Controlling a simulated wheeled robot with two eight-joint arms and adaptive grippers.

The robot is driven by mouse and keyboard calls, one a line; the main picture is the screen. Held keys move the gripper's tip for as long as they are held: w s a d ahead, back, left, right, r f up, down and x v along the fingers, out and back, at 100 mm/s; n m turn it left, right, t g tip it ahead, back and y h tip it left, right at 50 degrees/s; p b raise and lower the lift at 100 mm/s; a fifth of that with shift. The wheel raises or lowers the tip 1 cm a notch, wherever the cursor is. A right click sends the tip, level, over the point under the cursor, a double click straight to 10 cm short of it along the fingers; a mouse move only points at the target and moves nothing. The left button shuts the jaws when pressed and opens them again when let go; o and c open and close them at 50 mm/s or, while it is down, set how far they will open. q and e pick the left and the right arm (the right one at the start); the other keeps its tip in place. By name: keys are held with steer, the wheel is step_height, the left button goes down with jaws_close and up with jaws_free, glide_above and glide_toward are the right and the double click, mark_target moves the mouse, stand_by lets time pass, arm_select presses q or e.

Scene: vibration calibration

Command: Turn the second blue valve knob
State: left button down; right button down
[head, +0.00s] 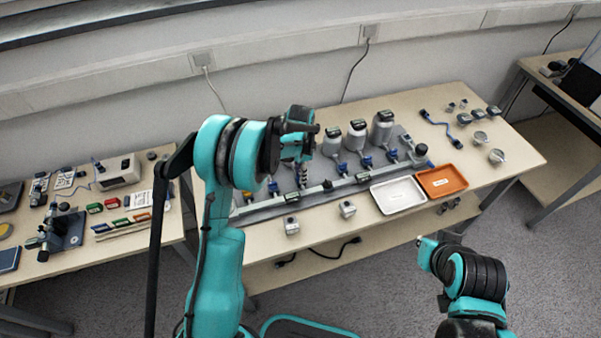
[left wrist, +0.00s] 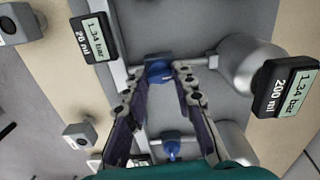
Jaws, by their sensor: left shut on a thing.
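My left gripper (head: 298,172) reaches down over the pipe rig on the middle table. In the left wrist view, its fingers (left wrist: 158,80) are shut around a blue valve knob (left wrist: 158,70) on a branch between the main pipe and a grey tank labelled 200 ml (left wrist: 240,62). Another blue valve knob (left wrist: 172,149) stands apart, nearer the wrist. In the head view several more blue knobs line the rig, such as one to the right (head: 367,161); the held knob is mostly hidden by my gripper. My right arm is at lower right; its fingers cannot be made out.
A white tray (head: 398,207) and an orange tray (head: 461,190) lie right of the rig's front. Three grey tanks with gauges, one here (head: 357,139), stand behind the knobs. The left table (head: 65,265) holds several small items.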

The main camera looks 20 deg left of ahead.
arm_select(q)
steer(key=n, duration=0.8)
steer(key=shift+n, duration=0.3)
steer(key=n, duration=0.4)
steer(key=shift+n, duration=2.2)
steer(key=c, duration=1.2)
jaws_free()
